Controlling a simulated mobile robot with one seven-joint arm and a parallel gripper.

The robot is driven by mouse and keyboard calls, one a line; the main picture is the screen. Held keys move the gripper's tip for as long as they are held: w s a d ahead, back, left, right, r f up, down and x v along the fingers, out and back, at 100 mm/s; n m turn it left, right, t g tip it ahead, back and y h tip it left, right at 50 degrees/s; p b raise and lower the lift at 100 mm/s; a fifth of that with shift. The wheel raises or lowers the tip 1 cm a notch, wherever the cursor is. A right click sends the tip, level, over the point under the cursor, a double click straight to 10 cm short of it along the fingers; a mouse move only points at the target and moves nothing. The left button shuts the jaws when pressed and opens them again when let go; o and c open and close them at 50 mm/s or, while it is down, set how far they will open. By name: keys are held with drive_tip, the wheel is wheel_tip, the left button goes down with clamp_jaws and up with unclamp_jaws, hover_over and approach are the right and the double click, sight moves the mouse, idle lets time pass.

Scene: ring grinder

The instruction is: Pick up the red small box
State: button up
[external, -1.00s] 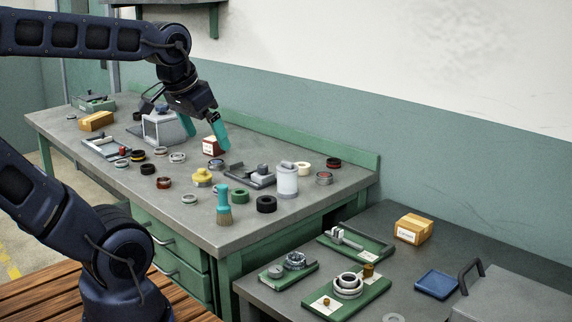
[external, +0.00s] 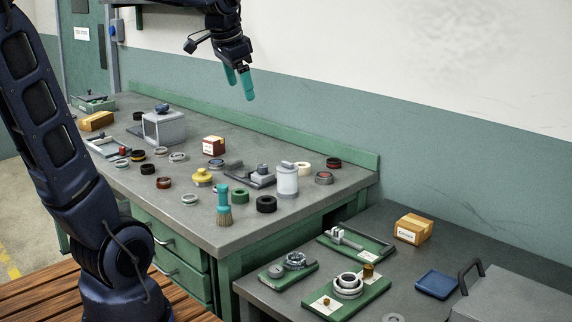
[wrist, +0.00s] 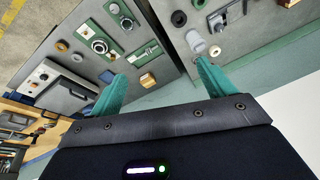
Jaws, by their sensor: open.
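My gripper (external: 239,88) is open and empty. It hangs well above the bench, higher than the red box and apart from it. In the wrist view my gripper's teal fingers (wrist: 160,74) are spread with nothing between them. I cannot make out the red box in the wrist view.
Near the box stand a grey machine block (external: 165,128), a dark fixture (external: 262,177), a white cylinder (external: 287,181), a yellow part (external: 202,177) and several rings. A teal brush (external: 223,207) stands near the front edge. A second, lower table holds green trays (external: 347,298) and a cardboard box (external: 413,229).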

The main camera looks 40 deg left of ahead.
drive_tip(key=w+a+r+m+g, duration=0.1)
drive_tip(key=w+a+m, duration=0.2)
drive_tip(key=w+a, duration=1)
drive_tip(key=m+g, duration=0.3)
drive_tip(key=m, duration=0.7)
hover_over(213, 138)
drive_tip(key=d, duration=0.1)
drive_tip(key=shift+h, duration=0.3)
drive_tip(key=f, duration=2.7)
drive_tip(key=shift+s+d+f, duration=0.1)
drive_tip(key=shift+s+f, duration=0.15)
drive_tip(key=shift+a+f, duration=0.2)
drive_tip(key=shift+f, duration=0.25)
wheel_tip(213, 138, down, 5)
drive_tip(key=shift+r, duration=0.1)
drive_tip(key=shift+w+a+f, duration=0.1)
drive_tip(key=shift+f, duration=1.25)
drive_tip(key=shift+w+a+f, duration=0.1)
drive_tip(key=shift+f, duration=1.25)
drive_tip(key=c, duration=1.3)
